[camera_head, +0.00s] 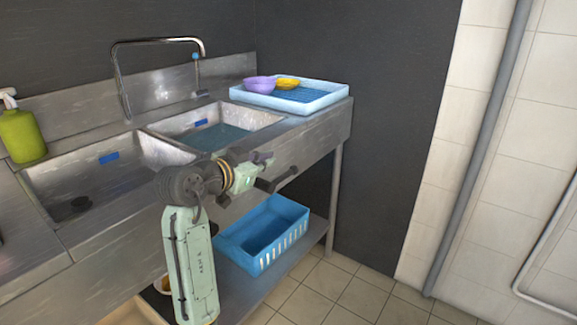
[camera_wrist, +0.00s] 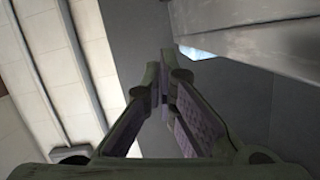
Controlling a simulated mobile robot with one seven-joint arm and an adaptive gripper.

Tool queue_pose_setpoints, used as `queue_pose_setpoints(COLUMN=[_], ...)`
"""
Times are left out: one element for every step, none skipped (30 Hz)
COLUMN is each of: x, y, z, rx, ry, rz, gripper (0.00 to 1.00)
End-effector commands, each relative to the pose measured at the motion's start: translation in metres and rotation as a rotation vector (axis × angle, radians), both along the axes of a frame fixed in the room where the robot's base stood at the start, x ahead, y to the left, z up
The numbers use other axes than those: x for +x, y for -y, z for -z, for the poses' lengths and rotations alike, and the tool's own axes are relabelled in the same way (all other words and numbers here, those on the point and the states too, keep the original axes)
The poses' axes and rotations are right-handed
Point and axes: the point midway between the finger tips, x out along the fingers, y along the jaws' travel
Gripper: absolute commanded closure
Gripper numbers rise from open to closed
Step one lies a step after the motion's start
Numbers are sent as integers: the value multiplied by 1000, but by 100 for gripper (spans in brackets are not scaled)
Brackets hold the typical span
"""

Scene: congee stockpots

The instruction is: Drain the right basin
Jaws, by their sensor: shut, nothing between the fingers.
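The right basin (camera_head: 257,114) of the steel double sink holds greenish water (camera_head: 218,137). Its bottom and drain are hidden under the water, and a small blue mark shows on its back wall.
A curved tap (camera_head: 160,41) stands behind the basins. A pale blue tray (camera_head: 335,97) with a purple bowl (camera_head: 259,84) and a yellow bowl (camera_head: 287,82) sits right of the right basin. A blue basket (camera_head: 262,240) is on the lower shelf. A green bottle (camera_head: 22,134) stands left. Open floor lies right.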

Motion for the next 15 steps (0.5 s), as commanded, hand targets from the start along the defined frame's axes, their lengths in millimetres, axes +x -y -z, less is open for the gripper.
queue_pose_setpoints(x=[0, 0, 1, 2, 3, 5, 8, 11, 16, 20, 24, 31, 36, 42, 49], y=[0, 0, 0, 1, 2, 3, 5, 7, 10, 14, 17, 21, 24, 28, 33], z=[0, 0, 0, 0, 0, 1, 1, 2, 3, 4, 6, 7, 9, 11, 12], rx=[0, 0, 0, -1, -1, -1, -2, -2, -1, -1, 0, -3, -3, -2, -1], ry=[0, 1, 1, 1, 1, 0, 0, -1, -1, -1, -2, -2, -2, -3, -2], rz=[-1, -1, -1, -1, -1, 0, 0, 0, 1, 1, 1, 1, 0, 0, 1], gripper=[100, 100, 100, 100, 100, 100, 100, 100, 100, 100, 100, 100, 100, 100, 100])
